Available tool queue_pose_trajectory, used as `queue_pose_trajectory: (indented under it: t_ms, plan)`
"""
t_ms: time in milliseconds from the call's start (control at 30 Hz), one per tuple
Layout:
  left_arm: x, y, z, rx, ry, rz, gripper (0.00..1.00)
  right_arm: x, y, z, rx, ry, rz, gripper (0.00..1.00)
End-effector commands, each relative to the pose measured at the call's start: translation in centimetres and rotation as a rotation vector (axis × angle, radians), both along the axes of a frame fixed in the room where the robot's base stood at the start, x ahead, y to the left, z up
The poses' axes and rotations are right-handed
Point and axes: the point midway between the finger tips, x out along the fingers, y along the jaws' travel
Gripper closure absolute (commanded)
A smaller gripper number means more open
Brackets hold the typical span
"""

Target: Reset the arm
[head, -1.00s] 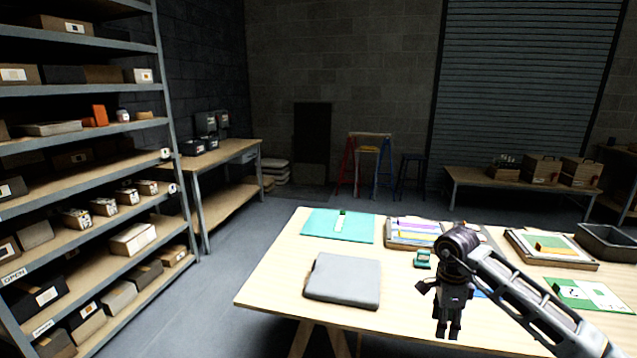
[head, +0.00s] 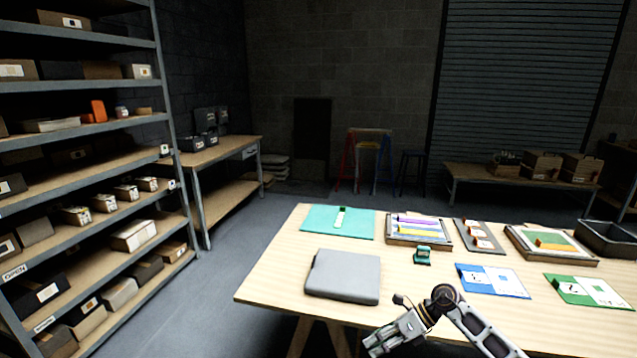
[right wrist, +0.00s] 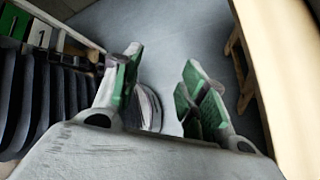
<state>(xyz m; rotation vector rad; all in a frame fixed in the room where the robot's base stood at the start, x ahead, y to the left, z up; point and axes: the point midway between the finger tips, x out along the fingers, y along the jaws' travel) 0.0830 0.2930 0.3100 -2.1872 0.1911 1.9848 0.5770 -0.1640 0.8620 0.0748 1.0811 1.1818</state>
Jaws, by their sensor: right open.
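My right arm comes in at the bottom of the head view, low at the table's front edge. Its gripper (head: 378,345) points down and left, partly cut off by the lower frame edge. In the right wrist view the two green-padded fingers (right wrist: 160,95) stand apart with only floor between them, so the gripper is open and empty. The wooden table (head: 275,285) lies behind and right of it in the head view. My left gripper is not in view.
On the table are a grey folded case (head: 343,277), a teal mat (head: 325,222), a tray of coloured strips (head: 418,242), a small teal device (head: 422,255), a blue card (head: 490,281) and a green card (head: 590,291). A shelf rack (head: 90,90) stands left; floor (head: 225,300) lies between.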

Motion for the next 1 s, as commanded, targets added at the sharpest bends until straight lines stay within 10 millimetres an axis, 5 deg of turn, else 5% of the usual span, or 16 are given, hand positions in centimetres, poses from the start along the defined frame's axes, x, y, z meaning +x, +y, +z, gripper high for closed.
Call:
queue_pose_trajectory:
  t_ms: [233, 467, 767, 1000]
  plan:
    - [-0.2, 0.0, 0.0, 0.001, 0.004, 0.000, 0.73, 1.7, 2.2, -3.7, 0.301, 0.191, -0.333, 0.57]
    - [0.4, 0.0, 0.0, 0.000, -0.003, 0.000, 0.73, 3.3, 1.3, -8.5, 0.532, 0.395, -0.687, 0.57]
    - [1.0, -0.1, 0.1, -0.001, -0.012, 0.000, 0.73, 2.6, -3.4, -18.6, 0.752, 0.691, -1.206, 0.57]
    - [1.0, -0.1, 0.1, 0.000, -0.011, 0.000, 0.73, -1.3, -7.5, -27.3, 0.843, 0.894, -1.583, 0.57]
